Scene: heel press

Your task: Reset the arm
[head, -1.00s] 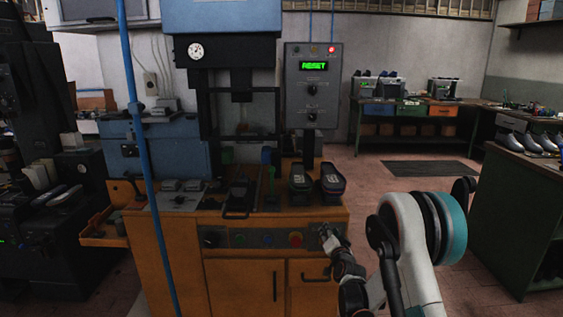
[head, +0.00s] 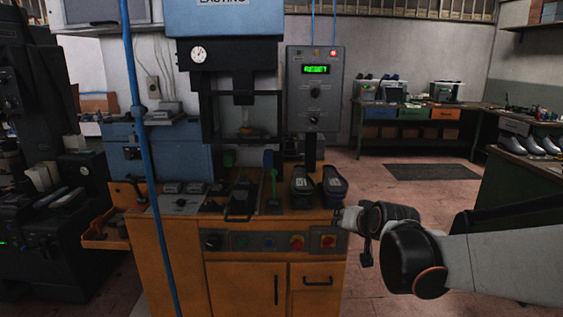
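My gripper (head: 343,217) is at the end of my grey and black arm, which reaches in from the right edge. It is near the right front corner of the orange press cabinet (head: 180,260), beside the panel with a red knob. The gripper is small and dark here, and its fingers cannot be made out clearly. I cannot tell whether it touches the cabinet. The heel press (head: 228,50) stands at the back of the cabinet. The grey control box (head: 313,115) beside it shows "RESET" in green, with a red lamp lit on top.
Two dark shoe parts (head: 303,185) lie on the cabinet top near its right edge. A blue pole (head: 137,130) stands at the left front. A green-sided bench (head: 500,192) with shoes is at the right. The floor (head: 400,215) between is open.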

